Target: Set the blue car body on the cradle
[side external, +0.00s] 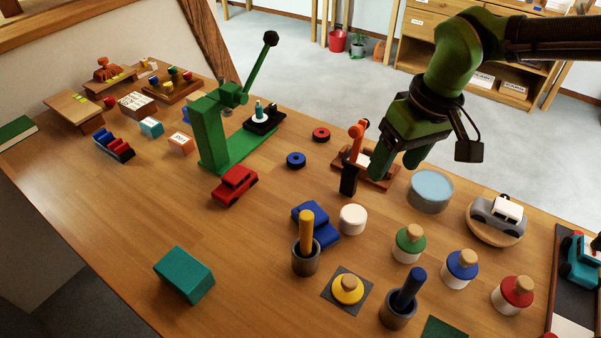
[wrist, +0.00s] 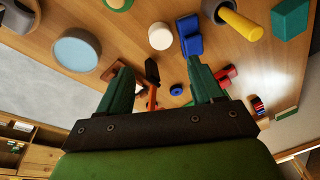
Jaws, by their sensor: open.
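The blue car body (side external: 324,232) lies on the table near the middle, partly hidden behind a grey cup with a yellow-handled tool. It also shows in the wrist view (wrist: 190,42), just beyond the right fingertip. My gripper (side external: 395,168) is open and empty above the table, with both fingers also in the wrist view (wrist: 158,68). My gripper is apart from the car body.
A white cylinder (side external: 353,219) stands beside the car body. The grey cup (side external: 305,260) stands in front. A round blue-topped tin (side external: 430,190) is right of the fixture. A green press (side external: 212,140) and red car (side external: 235,186) stand left. The front-left table is mostly clear.

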